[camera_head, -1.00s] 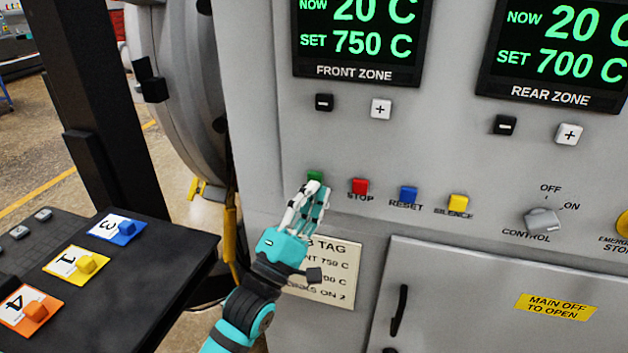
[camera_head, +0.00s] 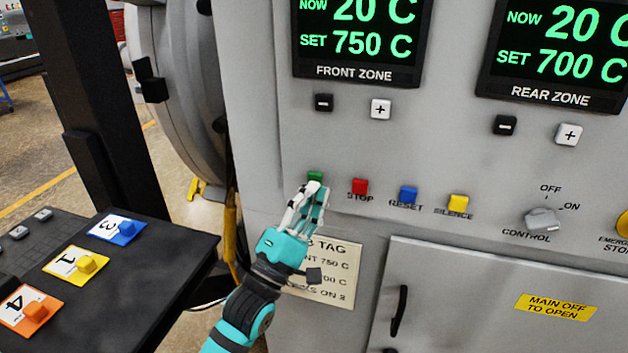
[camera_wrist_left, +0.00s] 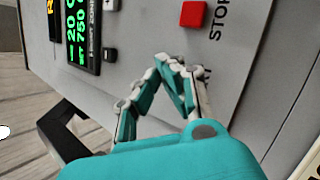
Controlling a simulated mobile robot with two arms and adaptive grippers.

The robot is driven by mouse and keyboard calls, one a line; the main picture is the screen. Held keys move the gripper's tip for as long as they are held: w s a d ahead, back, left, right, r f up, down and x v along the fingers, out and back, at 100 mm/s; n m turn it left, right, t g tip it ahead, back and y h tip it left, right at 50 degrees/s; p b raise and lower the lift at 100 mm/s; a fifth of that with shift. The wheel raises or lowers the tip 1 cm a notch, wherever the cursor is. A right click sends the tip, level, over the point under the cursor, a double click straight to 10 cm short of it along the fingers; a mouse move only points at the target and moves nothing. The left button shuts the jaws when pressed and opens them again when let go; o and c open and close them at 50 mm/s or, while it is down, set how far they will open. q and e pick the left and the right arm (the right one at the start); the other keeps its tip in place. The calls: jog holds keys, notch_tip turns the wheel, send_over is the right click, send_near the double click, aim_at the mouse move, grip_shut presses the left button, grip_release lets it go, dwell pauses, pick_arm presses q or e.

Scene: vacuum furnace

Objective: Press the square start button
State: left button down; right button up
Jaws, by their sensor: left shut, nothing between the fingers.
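The green square button (camera_head: 315,176) is on the grey panel in the head view, at the left end of the button row. Its lower part and its label are hidden behind my left gripper (camera_head: 313,189). My left gripper is shut and empty, with its fingertips at the green button. I cannot tell whether they touch it or press it in. In the left wrist view the closed fingers (camera_wrist_left: 172,62) hide the green button, and part of a label shows beside them. My right gripper is not in view.
The red STOP button (camera_head: 360,187), blue RESET button (camera_head: 408,195) and yellow SILENCE button (camera_head: 458,202) sit to the right. A job tag (camera_head: 335,270) is partly behind my gripper. A dark shelf (camera_head: 150,270) with numbered coloured pieces stands at left.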

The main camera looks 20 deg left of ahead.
pick_arm(q)
jog(key=shift+w, duration=0.45)
jog(key=shift+w, duration=0.45)
dwell(0.7)
jog(key=shift+s, duration=0.1)
jog(key=shift+s+p, duration=0.4)
jog(key=shift+s, duration=0.4)
jog(key=s+p, duration=0.1)
jog(key=s, duration=0.4)
jog(key=shift+a, duration=0.1)
